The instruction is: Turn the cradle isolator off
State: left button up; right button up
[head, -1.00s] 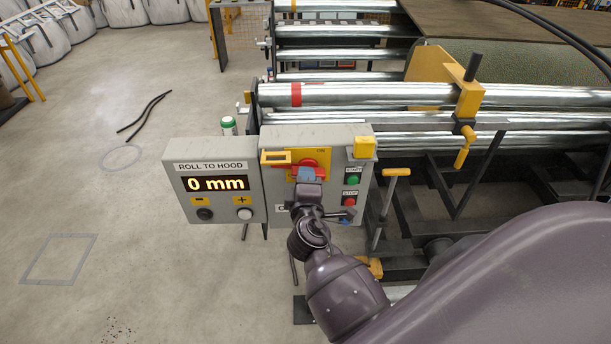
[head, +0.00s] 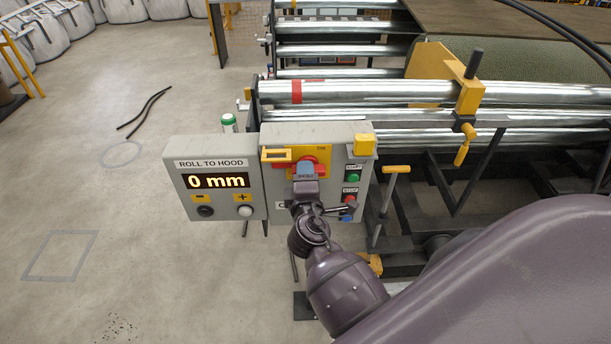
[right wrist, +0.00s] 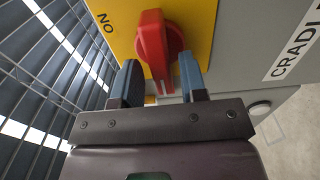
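The cradle isolator is a red rotary handle (right wrist: 152,45) on a yellow plate (right wrist: 118,22) with an ON mark. In the head view the red handle (head: 319,171) is partly hidden behind my right gripper (head: 305,170). In the right wrist view my right gripper (right wrist: 160,86) has its two blue fingers apart, one on each side of the handle's near end. A gap shows beside the handle, so I do not see it clamped. The handle's exact setting is hard to tell. My left gripper is not in view.
The grey box also carries a green START button (head: 354,179), a red STOP button (head: 350,198) and a yellow block (head: 364,145). A ROLL TO HOOD display (head: 217,181) reads 0 mm at its left. Metal rollers (head: 370,93) lie behind. The floor at left is mostly clear.

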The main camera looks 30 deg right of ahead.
jog(key=shift+o, duration=0.3)
jog(key=shift+s, duration=0.1)
pick_arm(q)
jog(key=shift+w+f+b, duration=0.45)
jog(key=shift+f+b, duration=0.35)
jog(key=shift+b, duration=0.6)
pick_arm(e)
jog(key=v, duration=1)
jog(key=shift+s+a, duration=0.25)
jog(key=shift+a, duration=0.05)
jog(key=shift+f, duration=0.1)
